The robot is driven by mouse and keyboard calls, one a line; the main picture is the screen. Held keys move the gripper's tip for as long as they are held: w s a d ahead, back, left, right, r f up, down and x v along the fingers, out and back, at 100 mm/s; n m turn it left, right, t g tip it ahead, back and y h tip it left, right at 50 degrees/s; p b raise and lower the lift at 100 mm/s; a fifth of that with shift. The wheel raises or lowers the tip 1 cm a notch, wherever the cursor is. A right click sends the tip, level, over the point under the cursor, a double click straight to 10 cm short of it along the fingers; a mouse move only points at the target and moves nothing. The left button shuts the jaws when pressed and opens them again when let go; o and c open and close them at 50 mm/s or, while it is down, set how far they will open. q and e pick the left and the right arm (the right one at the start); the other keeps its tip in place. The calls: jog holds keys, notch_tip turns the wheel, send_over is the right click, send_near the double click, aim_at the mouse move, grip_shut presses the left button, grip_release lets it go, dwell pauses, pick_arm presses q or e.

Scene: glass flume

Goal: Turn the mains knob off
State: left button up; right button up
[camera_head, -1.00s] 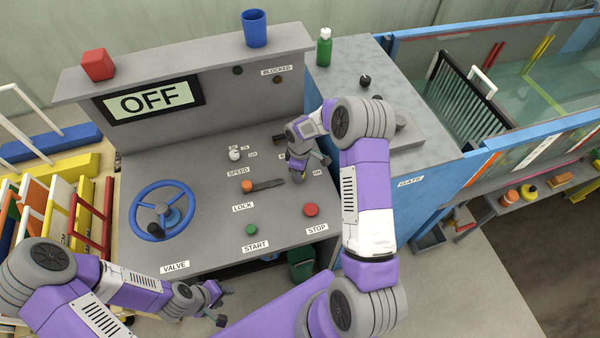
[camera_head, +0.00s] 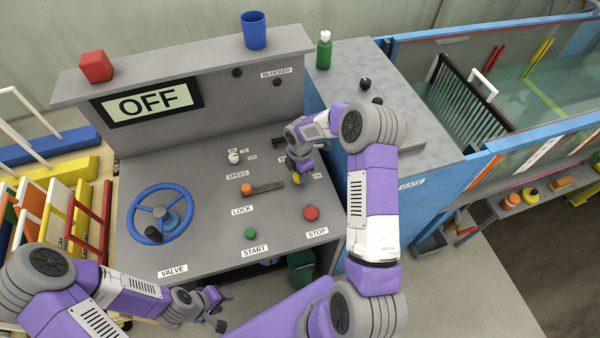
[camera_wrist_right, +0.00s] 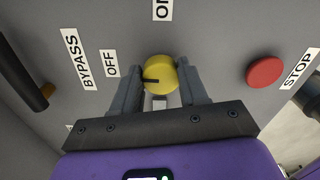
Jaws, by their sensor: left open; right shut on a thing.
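The mains knob is a round yellow knob (camera_wrist_right: 160,72) with a black pointer mark, on the grey console. In the right wrist view its mark points left, towards the side of the OFF label (camera_wrist_right: 111,63); the ON label (camera_wrist_right: 161,9) is above it. My right gripper (camera_wrist_right: 160,92) has a finger on each side of the knob and is shut on it. In the head view my right gripper (camera_head: 300,178) covers most of the knob. My left gripper (camera_head: 218,308) is open and empty, low in front of the console, away from the knob.
A red STOP button (camera_head: 311,213), green START button (camera_head: 251,233), orange-ended LOCK lever (camera_head: 247,189) and blue valve wheel (camera_head: 160,212) are on the console. A display (camera_head: 148,103) reads OFF. A dark handle (camera_wrist_right: 22,75) stands near the BYPASS label.

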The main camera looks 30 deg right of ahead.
jog(key=shift+n, duration=0.4)
jog(key=o, duration=1.1)
jog(key=shift+c, duration=0.2)
jog(key=shift+r, duration=0.1)
notch_tip(320, 180, up, 8)
jog(key=shift+f, duration=0.25)
